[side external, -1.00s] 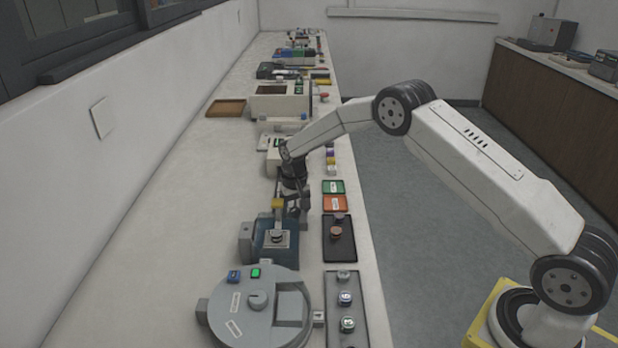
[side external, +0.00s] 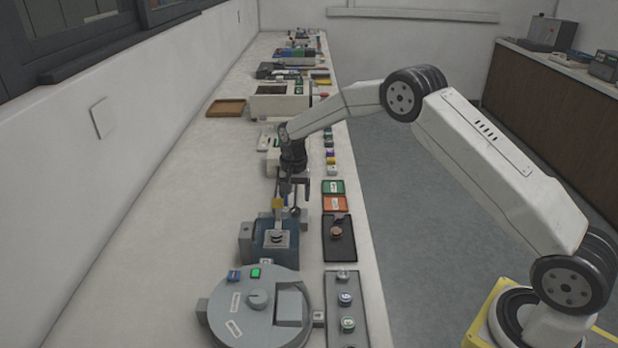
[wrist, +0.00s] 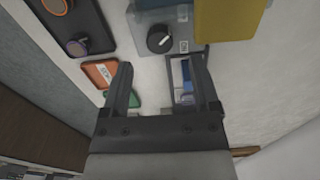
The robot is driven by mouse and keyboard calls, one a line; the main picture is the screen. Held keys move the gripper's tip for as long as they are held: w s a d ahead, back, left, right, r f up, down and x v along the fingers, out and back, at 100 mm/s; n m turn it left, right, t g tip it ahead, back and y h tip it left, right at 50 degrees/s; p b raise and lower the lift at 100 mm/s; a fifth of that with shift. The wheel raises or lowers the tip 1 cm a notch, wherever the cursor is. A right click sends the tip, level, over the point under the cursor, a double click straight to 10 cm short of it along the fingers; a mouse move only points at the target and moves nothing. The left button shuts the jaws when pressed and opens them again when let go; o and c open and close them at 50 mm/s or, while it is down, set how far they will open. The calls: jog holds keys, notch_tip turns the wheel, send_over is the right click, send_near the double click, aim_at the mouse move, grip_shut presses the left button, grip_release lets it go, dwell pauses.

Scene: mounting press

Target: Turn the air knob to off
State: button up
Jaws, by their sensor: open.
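A dark round knob (wrist: 160,39) with a white pointer mark sits on a blue-grey press body (wrist: 143,17) in the wrist view. The same press (side external: 262,250) stands on the bench in the side view, where I cannot pick out the knob for certain. My gripper (wrist: 161,78) is open and empty. Its fingertips are apart from the knob, below it in the wrist picture. In the side view my gripper (side external: 291,200) hangs above the press's far end.
A yellow part (wrist: 228,18) rises beside the knob and also shows in the side view (side external: 278,203). Orange (side external: 335,204) and green (side external: 333,187) trays and a dark tray (side external: 338,252) lie right of the press. A round grey machine (side external: 240,316) stands in front. The bench's left side is clear.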

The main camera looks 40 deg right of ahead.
aim_at(296, 210)
notch_tip(296, 210, up, 3)
jog(key=shift+s+r, duration=0.15)
jog(key=shift+r, duration=0.05)
jog(key=s+a+r+n, duration=0.1)
jog(key=s+n, duration=0.1)
jog(key=s, duration=0.6)
jog(key=s+a+r+n+t, duration=0.1)
jog(key=s+r+n, duration=0.1)
jog(key=s, duration=0.7)
jog(key=s+a+r+n+t, duration=0.1)
jog(key=s+n, duration=0.3)
jog(key=s, duration=0.5)
jog(key=shift+s+a+r, duration=0.2)
jog(key=shift+a+r, duration=0.15)
jog(key=shift+a, duration=0.25)
jog(key=shift+n, duration=0.3)
jog(key=shift+s+a+f+n+t, duration=0.1)
jog(key=shift+s+n+t, duration=0.05)
jog(key=shift+s, duration=0.6)
jog(key=shift+s+f+n+t, duration=0.1)
jog(key=shift+s+n+t, duration=0.05)
jog(key=shift+s, duration=0.6)
